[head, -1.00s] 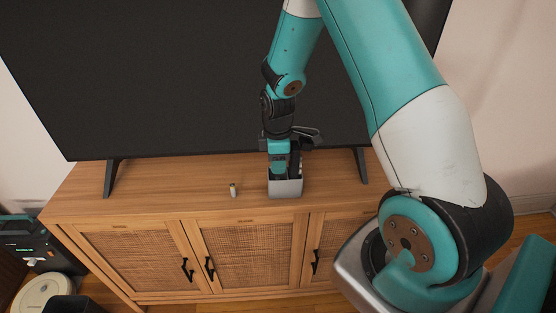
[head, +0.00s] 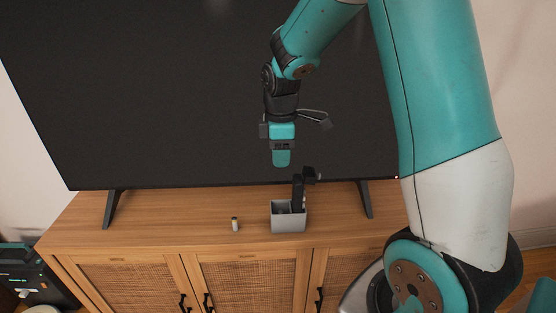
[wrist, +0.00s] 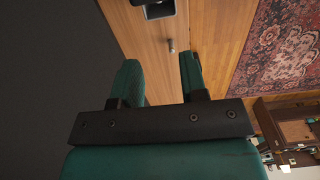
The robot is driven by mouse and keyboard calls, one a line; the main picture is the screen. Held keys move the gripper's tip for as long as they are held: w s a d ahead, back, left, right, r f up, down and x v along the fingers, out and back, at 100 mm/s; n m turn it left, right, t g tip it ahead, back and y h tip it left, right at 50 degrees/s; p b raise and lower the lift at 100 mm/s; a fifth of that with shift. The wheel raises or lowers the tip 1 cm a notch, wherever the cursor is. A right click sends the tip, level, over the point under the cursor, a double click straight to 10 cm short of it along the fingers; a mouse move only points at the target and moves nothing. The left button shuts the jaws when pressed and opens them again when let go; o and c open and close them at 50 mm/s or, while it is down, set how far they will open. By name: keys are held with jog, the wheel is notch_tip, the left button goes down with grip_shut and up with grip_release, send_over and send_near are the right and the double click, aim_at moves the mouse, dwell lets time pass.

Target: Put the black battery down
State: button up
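My gripper (head: 281,160) hangs above the grey box in the head view, apart from it. In the wrist view its two teal fingers (wrist: 161,75) are spread with nothing between them. The small grey open box (head: 288,222) stands on the wooden cabinet; it also shows at the top of the wrist view (wrist: 157,12). Dark upright items (head: 298,190) stick out of it. A small pale cylinder like a battery (head: 235,224) stands left of the box, and in the wrist view (wrist: 171,46). I cannot make out a black battery; the box's inside is mostly hidden.
The wooden cabinet (head: 170,225) has free top left of the cylinder and right of the box. A large black television (head: 150,90) stands on it close behind, on two dark feet. A patterned rug (wrist: 285,50) lies on the floor.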

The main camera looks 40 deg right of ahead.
jog(key=s+a+r+m+y, duration=0.1)
jog(key=s+a+r, duration=0.25)
jog(key=a, duration=0.25)
jog(key=s+a+r+m+y, duration=0.1)
jog(key=s+a+r, duration=0.25)
jog(key=a, duration=0.35)
jog(key=s+a+r+m+y, duration=0.1)
jog(key=s+a, duration=0.3)
jog(key=s, duration=0.3)
jog(key=s+a+r+m+y, duration=0.1)
jog(key=s+a, duration=0.4)
jog(key=s, duration=0.3)
jog(key=shift+r, duration=0.3)
jog(key=shift+s, duration=0.1)
